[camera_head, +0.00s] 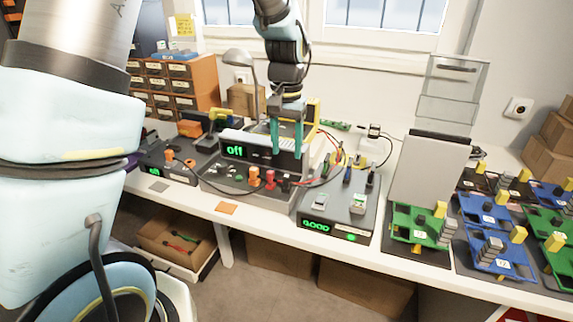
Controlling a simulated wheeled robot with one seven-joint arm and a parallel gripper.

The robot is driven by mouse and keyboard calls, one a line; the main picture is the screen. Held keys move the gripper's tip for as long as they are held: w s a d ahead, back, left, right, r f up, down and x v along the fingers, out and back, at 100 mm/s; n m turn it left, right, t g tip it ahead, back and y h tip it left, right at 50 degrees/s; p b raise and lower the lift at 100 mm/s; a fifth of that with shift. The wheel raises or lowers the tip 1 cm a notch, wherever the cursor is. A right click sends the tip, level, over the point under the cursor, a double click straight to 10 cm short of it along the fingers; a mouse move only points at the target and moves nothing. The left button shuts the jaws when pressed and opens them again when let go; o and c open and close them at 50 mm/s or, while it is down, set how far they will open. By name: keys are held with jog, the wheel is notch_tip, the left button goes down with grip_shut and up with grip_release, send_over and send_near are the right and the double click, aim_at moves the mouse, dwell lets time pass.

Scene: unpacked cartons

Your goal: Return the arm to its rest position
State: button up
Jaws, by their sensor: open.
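My gripper (286,137) hangs from above, pointing down, with its two teal fingers apart and nothing seen between them. It is in front of or just over the box with the green "off" display (262,150) on the workbench. Whether the fingertips touch anything there cannot be told. My arm comes down from the top middle of the view, and its large pale blue links fill the left side.
A box reading "GOOD" (338,215) stands right of the gripper, with cables around it. A grey upright panel (428,172) and several green and blue boards (418,225) are to the right. A drawer cabinet (172,85) and a lamp (243,62) stand behind left.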

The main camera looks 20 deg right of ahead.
jog(key=w+a+r+n, duration=0.2)
jog(key=a+n, duration=0.2)
jog(key=a, duration=1.2)
jog(key=s+a+n, duration=0.1)
jog(key=s+a, duration=0.2)
jog(key=a, duration=0.4)
jog(key=s+a+n+t, duration=0.1)
jog(key=s+a+n, duration=0.1)
jog(key=a, duration=0.5)
jog(key=shift+s+f+t, duration=0.3)
jog(key=shift+s+f, duration=0.15)
jog(key=shift+s, duration=0.05)
jog(key=shift+o, duration=0.2)
jog(key=shift+a, duration=0.1)
